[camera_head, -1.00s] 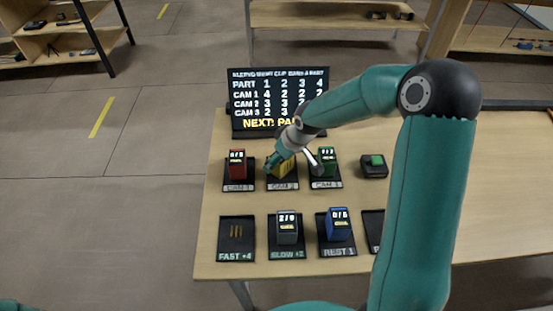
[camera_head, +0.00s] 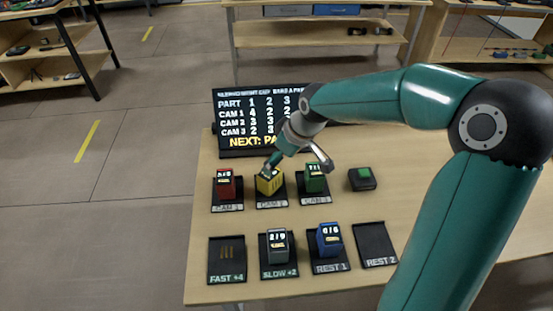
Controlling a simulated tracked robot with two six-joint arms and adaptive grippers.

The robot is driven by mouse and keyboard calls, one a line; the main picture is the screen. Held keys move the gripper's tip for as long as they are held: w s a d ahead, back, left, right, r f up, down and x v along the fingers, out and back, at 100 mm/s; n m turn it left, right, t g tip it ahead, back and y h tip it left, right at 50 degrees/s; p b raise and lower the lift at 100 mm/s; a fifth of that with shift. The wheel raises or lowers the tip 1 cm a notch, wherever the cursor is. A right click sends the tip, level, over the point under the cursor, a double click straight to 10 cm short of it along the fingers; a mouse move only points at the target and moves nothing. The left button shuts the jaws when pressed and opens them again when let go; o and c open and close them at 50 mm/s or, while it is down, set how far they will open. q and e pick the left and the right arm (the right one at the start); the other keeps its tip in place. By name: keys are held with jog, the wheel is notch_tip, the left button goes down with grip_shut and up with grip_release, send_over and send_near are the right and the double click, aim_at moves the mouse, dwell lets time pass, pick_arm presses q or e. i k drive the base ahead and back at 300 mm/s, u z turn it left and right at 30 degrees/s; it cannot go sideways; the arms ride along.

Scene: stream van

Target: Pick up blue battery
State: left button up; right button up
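The blue battery (camera_head: 329,241) stands upright on the black REST 1 pad (camera_head: 343,267) in the front row on the table. My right gripper (camera_head: 297,167) is behind and above it, over the back row, and is open. Its left finger is at the top of the yellow battery (camera_head: 269,182) on the CAM 2 pad. Its other finger is by the green battery (camera_head: 315,179). I cannot tell whether either finger touches a battery. My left gripper is not in view.
A red battery (camera_head: 226,185) stands at the back left. A grey battery (camera_head: 278,245) stands on the SLOW pad, left of the blue one. The FAST pad (camera_head: 227,275) and REST 2 pad (camera_head: 375,245) are empty. A green-button box (camera_head: 362,178) and a display board (camera_head: 245,115) are behind.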

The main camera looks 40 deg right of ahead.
aim_at(329, 240)
jog(key=k, duration=1)
